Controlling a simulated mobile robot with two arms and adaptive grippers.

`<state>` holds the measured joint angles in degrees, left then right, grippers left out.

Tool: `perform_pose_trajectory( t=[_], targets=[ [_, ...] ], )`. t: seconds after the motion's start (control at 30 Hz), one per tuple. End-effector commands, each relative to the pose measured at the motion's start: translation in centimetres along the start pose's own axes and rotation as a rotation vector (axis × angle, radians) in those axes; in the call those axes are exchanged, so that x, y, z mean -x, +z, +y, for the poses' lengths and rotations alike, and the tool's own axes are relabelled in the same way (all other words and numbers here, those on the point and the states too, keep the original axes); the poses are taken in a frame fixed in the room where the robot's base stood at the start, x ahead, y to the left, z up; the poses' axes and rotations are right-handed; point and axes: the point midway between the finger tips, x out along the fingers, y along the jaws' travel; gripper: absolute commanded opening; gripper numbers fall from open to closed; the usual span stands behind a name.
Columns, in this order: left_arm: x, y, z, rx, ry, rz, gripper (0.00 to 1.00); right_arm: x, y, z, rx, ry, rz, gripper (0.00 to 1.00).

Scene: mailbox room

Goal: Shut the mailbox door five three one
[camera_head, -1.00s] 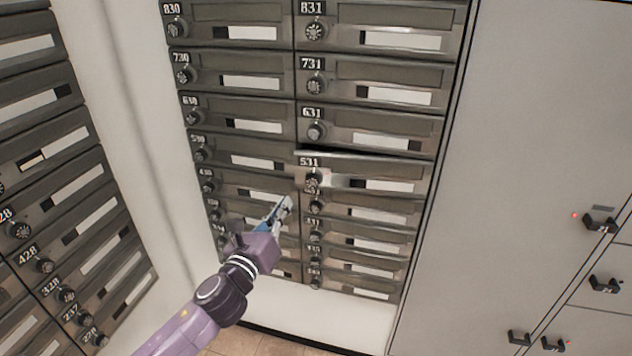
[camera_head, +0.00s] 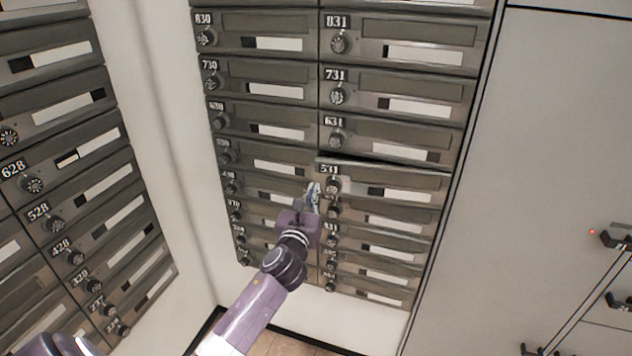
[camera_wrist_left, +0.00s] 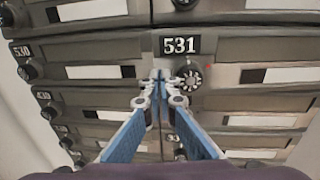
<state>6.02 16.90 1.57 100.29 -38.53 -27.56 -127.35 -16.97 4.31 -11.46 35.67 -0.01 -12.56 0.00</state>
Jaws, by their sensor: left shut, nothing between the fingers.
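The mailbox door 531 (camera_head: 390,187) is in the right column below door 631. A thin dark gap shows along its top edge, so it looks slightly ajar. My left gripper (camera_head: 314,188) is at the lower left of the door, beside its dial knob. In the left wrist view the number plate 531 (camera_wrist_left: 180,45) and the knob (camera_wrist_left: 190,78) show just past the fingertips. My left gripper (camera_wrist_left: 159,76) is shut and empty there, with its tips near the door's left edge; I cannot tell whether they touch it.
Closed mailbox doors surround it, such as 631 (camera_head: 395,138) above. Another bank of mailboxes (camera_head: 70,200) stands at the left. A grey locker wall (camera_head: 545,150) with black handles stands at the right.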

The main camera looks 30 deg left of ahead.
Motion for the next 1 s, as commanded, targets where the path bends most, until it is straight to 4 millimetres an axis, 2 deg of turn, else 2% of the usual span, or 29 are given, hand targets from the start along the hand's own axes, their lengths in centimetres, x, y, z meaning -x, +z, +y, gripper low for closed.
perform_pose_trajectory(
  t=[0.1,0.23,0.4,0.77,0.87,1.0],
  targets=[
    [-1.7,0.2,0.0,0.002,0.001,0.001,0.00,0.6,0.2,0.0,0.000,0.000,-0.003,0.44],
    [-2.9,0.1,0.0,0.001,0.001,0.001,0.00,0.8,0.4,0.0,0.000,0.000,-0.006,0.44],
    [-3.6,0.0,0.0,-0.001,0.000,0.000,0.00,0.8,0.5,0.1,0.001,0.001,-0.008,0.44],
    [-3.7,0.0,0.0,-0.002,-0.003,-0.001,0.00,0.8,0.6,0.5,0.002,0.005,-0.010,0.44],
    [-4.3,0.1,0.0,-0.004,-0.019,-0.002,0.00,1.0,0.6,0.5,0.002,0.005,-0.010,0.44],
    [-6.2,0.3,0.2,-0.009,-0.074,-0.005,0.00,1.4,0.6,0.5,0.002,0.005,-0.010,0.44]
  ],
)
